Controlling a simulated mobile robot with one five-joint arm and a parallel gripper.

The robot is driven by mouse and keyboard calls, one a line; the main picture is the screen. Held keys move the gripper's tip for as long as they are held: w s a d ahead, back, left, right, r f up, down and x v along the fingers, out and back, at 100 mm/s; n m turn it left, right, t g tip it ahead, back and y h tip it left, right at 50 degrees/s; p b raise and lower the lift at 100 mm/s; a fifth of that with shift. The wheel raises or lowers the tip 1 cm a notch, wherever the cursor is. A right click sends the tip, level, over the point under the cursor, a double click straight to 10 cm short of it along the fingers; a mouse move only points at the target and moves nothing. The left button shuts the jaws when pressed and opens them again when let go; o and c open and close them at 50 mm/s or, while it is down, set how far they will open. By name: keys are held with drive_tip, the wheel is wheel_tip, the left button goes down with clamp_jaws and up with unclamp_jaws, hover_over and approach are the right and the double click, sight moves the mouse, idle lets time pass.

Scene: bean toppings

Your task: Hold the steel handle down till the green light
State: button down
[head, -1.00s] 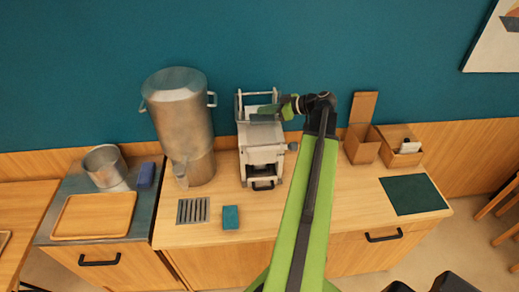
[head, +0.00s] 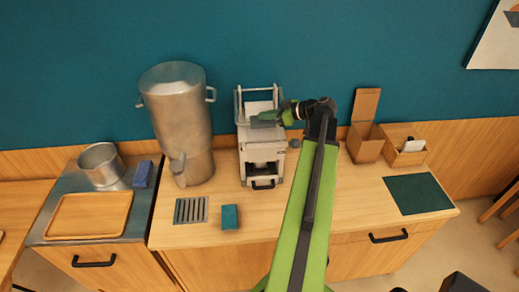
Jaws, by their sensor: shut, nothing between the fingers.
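A pale grey machine (head: 262,152) with an open front stands on the wooden counter against the wall. A thin steel handle (head: 261,88), shaped like an upright frame with a crossbar, rises at its top. My gripper (head: 259,121) is shut with nothing in it. It reaches in from the right over the top of the machine, in front of and below the crossbar in the picture. I cannot tell whether it touches the machine. A small dark knob sits on the machine's right side. No lit green light shows.
A large steel urn (head: 177,115) stands close left of the machine. A dark green mat (head: 418,194) lies at the right.

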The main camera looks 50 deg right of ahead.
sight(267, 122)
drive_tip(key=shift+f+b, duration=1.45)
drive_tip(key=shift+f, duration=0.25)
drive_tip(key=shift+r, duration=0.2)
wheel_tip(267, 122, up, 11)
drive_tip(key=p, duration=1.1)
